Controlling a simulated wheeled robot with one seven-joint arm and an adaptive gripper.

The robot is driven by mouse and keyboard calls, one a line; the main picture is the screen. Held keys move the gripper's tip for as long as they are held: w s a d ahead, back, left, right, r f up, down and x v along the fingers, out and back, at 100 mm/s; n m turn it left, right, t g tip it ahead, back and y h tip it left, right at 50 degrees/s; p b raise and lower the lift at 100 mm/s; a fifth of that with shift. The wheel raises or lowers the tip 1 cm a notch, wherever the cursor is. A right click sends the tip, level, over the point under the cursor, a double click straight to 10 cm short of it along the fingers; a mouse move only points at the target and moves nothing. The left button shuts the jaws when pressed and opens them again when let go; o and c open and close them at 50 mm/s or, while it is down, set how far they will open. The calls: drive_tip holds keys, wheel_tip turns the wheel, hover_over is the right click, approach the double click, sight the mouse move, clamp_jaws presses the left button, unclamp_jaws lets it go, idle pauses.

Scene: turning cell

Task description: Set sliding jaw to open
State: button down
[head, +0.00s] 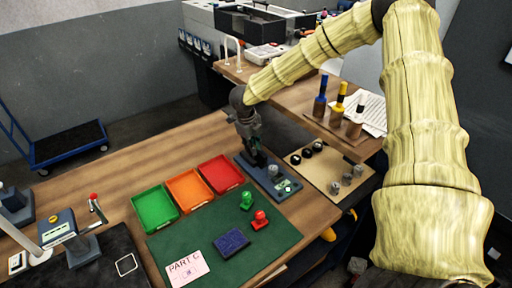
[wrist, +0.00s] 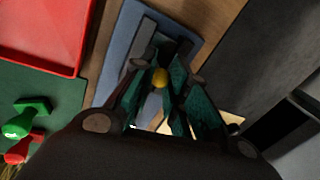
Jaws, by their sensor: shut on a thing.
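A small fixture with a blue base (head: 289,193) stands at the right end of the wooden table, with a grey cylinder (head: 274,171) on it. Its blue base also shows in the wrist view (wrist: 125,38). My gripper (head: 259,164) is down at the fixture's back left end. In the wrist view, my gripper (wrist: 163,92) has its green-padded fingers around a part of the fixture with a yellow knob (wrist: 160,77), which I take to be the sliding jaw. The fingers hide most of the jaw, so I cannot tell its position along the base.
Green (head: 155,209), orange (head: 189,189) and red (head: 221,173) trays stand left of the fixture. A green mat (head: 200,238) in front holds green and red stamp-like pieces and a blue pad. A board (head: 325,180) with several small parts lies close on the right.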

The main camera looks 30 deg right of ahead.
drive_tip(key=shift+w+r, duration=0.2)
drive_tip(key=shift+w, duration=0.05)
drive_tip(key=c, duration=1.6)
unclamp_jaws()
drive_tip(key=shift+c, duration=0.2)
drive_tip(key=o, duration=0.3)
drive_tip(key=shift+f, duration=0.15)
wheel_tip(320, 180, up, 12)
drive_tip(key=a, duration=0.2)
drive_tip(key=shift+s, duration=0.3)
drive_tip(key=shift+f, duration=0.1)
